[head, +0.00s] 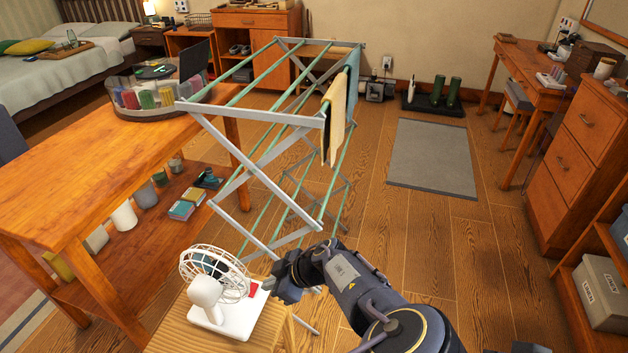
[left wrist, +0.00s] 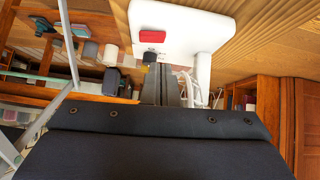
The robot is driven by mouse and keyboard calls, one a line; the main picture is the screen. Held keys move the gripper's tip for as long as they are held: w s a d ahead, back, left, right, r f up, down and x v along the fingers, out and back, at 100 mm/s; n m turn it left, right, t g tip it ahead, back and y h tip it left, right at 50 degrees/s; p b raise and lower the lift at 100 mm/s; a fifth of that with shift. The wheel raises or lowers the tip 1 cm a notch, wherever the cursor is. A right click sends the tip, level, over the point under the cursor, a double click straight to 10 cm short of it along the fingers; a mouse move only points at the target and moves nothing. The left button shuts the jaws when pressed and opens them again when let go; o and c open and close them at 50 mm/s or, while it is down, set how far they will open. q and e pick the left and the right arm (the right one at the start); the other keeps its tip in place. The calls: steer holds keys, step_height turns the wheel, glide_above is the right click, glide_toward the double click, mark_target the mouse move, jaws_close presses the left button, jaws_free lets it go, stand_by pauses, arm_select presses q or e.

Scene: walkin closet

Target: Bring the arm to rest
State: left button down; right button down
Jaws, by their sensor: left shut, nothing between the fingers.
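My left arm (head: 360,285) reaches in from the bottom of the head view, bent toward the white desk fan. My left gripper (head: 275,284) is at its end, just right of the fan, low over the small wooden stand. The gripper is shut and empty; its fingers (left wrist: 170,85) also show closed in the left wrist view. The white fan (head: 207,292) stands upright, with a red button on its base (left wrist: 165,30). The fingertips are close to the base; I cannot tell whether they touch it. My right gripper is not in view.
A drying rack (head: 250,119) with hanging cloths stands just beyond the gripper. A wooden table (head: 90,165) with a lower shelf is on the left. A drawer cabinet (head: 575,160) is on the right. Open floor lies around the grey mat (head: 432,160).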

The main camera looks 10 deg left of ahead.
arm_select(q)
steer(key=s+a+r+m+g+h+p, duration=0.1)
steer(key=s+m+g+h+p, duration=0.15)
steer(key=s+h, duration=0.3)
steer(key=s+a+r+m+t+h+p, duration=0.1)
steer(key=s+r+m, duration=0.3)
steer(key=r, duration=0.4)
steer(key=s+a+r+m+t+h+p, duration=0.1)
steer(key=s+r+m+t+h+p, duration=0.2)
steer(key=s+r, duration=0.3)
steer(key=s+a+r+m+t+h+p, duration=0.1)
steer(key=s+r+m, duration=0.4)
steer(key=r, duration=0.6)
steer(key=shift+s+a+r+m+t+h+p, duration=0.2)
steer(key=shift+m+t+h+p, duration=0.25)
steer(key=shift+t+h+p, duration=0.45)
steer(key=shift+d, duration=0.1)
